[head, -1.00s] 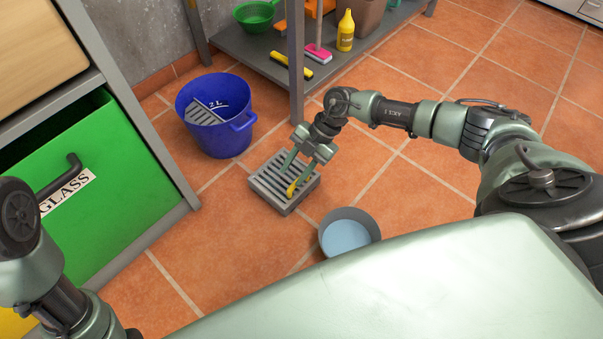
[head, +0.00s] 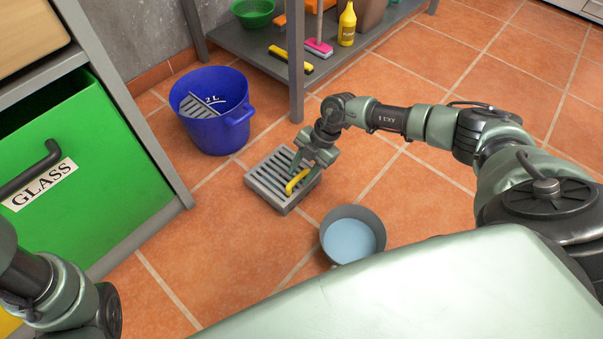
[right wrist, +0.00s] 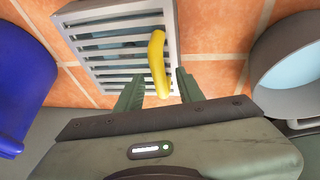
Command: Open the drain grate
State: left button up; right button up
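The drain grate (head: 257,187) is a grey slatted square in a raised frame on the tiled floor. It also shows in the right wrist view (right wrist: 100,47). A yellow, curved, banana-like piece (head: 297,181) lies over its right part; whether it is fixed there I cannot tell. My right gripper (head: 305,168) is just above it, pointing down. In the right wrist view the gripper (right wrist: 158,82) is open, and the yellow piece (right wrist: 157,62) lies in line with the gap between its fingers. Contact is not clear. Of my left arm only links show, at lower left.
A blue bucket (head: 224,135) with a grey slatted piece inside stands behind the grate. A grey pan of pale blue liquid (head: 349,240) stands close in front. A green drawer marked GLASS (head: 95,190) juts out left. A shelf (head: 270,55) with cleaning things is behind.

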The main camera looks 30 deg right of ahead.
grip_shut()
dwell(1.4)
